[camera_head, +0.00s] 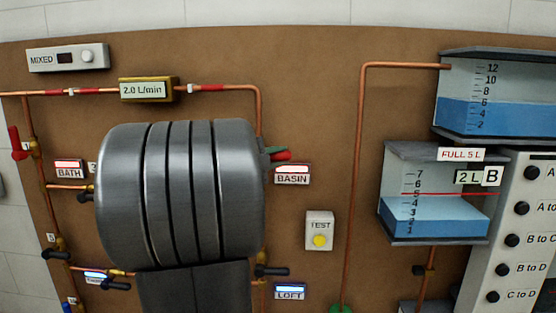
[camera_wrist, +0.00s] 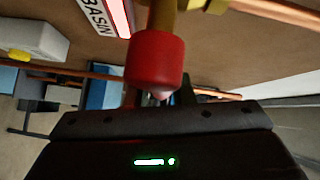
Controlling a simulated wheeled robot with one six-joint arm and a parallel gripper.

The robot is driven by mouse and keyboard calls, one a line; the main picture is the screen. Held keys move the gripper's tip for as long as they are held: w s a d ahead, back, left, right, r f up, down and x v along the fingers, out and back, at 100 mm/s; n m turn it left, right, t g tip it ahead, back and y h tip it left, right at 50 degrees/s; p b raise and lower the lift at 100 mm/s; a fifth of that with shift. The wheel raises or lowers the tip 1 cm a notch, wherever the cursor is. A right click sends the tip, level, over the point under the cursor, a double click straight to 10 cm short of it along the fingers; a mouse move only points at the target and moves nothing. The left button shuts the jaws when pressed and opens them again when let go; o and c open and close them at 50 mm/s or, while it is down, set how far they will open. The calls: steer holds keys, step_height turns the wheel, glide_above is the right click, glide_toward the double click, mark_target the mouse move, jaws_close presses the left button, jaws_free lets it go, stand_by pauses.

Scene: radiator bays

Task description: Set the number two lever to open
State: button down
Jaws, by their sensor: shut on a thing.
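A red-ended lever (camera_head: 281,156) shows beside the BASIN label, just right of my grey arm, which hides the rest of its valve. In the wrist view the red handle (camera_wrist: 155,62) stands large at the top centre, with a brass-coloured stem above it. My gripper (camera_wrist: 158,97) is at the lower end of this handle, shut on it. The head view does not show my jaws clearly. No number two tag can be read; the small tags by the valves are too small or partly covered.
Another red lever (camera_head: 16,142) is at the far left. Black levers sit near BATH (camera_head: 84,197), at lower left (camera_head: 55,254) and above LOFT (camera_head: 272,271). A flow meter (camera_head: 148,89) reads 2.0 L/min. Two water tanks and a button panel (camera_head: 515,220) stand at right.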

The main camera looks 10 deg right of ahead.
steer(key=n+h, duration=0.1)
steer(key=r+n+t+h+b, duration=0.1)
steer(key=shift+w+a+r+n+t, duration=0.1)
steer(key=shift+a+r+n+t, duration=0.05)
steer(key=shift+a+n+t, duration=0.15)
steer(key=n+t+b, duration=0.1)
steer(key=n, duration=0.1)
steer(key=a+r+n+t+h+b, duration=0.1)
steer(key=n+t+b, duration=0.1)
steer(key=shift+w+r+n+t+b, duration=0.2)
steer(key=shift+n+t+b, duration=0.1)
steer(key=shift+n, duration=0.1)
steer(key=n+t+b, duration=0.1)
steer(key=n, duration=0.1)
steer(key=a+n+t+b, duration=0.1)
steer(key=n+t+b, duration=0.1)
steer(key=r+n+t+b, duration=0.1)
steer(key=n+t, duration=0.1)
steer(key=shift+w+a+n+y+b, duration=0.15)
steer(key=shift+a+n+y+b, duration=0.15)
steer(key=shift+a+y+b, duration=0.1)
steer(key=n+t+y+b, duration=0.1)
steer(key=n+t+y, duration=0.1)
steer(key=a+n+t+y+b, duration=0.1)
steer(key=n, duration=0.2)
steer(key=n+t+y+b, duration=0.2)
steer(key=n, duration=0.1)
steer(key=shift+w+a+r+t+y, duration=0.3)
steer(key=shift+a+r, duration=0.05)
steer(key=shift+n, duration=0.3)
